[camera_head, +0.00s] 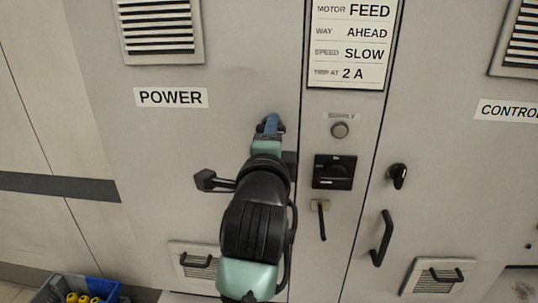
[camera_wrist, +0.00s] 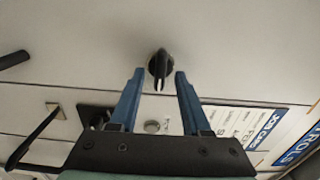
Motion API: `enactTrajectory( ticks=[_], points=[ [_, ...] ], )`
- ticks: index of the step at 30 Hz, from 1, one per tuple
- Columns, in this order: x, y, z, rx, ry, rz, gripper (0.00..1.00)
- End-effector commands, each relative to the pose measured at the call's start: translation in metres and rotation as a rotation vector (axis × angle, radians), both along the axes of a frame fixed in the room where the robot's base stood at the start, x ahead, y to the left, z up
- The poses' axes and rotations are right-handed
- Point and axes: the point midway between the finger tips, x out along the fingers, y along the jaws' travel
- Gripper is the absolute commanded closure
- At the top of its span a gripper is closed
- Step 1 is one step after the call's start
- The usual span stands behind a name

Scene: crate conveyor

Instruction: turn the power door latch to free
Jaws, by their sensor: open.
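The power door latch (camera_wrist: 160,66) is a small black knob on the pale grey door. In the wrist view its narrow grip points down the picture, towards my gripper. My gripper (camera_wrist: 160,73) has two blue fingers, open, one on each side of the latch near the fingertips. I see a gap on both sides and nothing held. In the head view my gripper (camera_head: 269,124) reaches the power door, right of and below the POWER label (camera_head: 171,97); there my arm and fingers hide most of the latch.
A narrow panel to the right carries a button (camera_head: 340,130), a black switch (camera_head: 333,172) and a hanging lever (camera_head: 321,219). The control door has its own black latch (camera_head: 398,176) and handle (camera_head: 382,238). A crate (camera_head: 99,290) with yellow items stands at lower left.

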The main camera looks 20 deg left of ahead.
Motion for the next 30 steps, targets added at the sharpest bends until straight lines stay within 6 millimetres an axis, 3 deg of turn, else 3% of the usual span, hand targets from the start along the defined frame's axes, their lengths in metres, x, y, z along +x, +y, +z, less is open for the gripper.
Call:
enactTrajectory(
  ticks=[18,24,30],
  points=[
    [-0.101,-0.029,-0.002,0.001,-0.003,0.000,0.53],
    [-0.114,-0.032,-0.001,0.000,-0.001,0.001,0.53],
    [-0.115,-0.033,0.000,0.000,0.000,0.000,0.53]
  ],
)
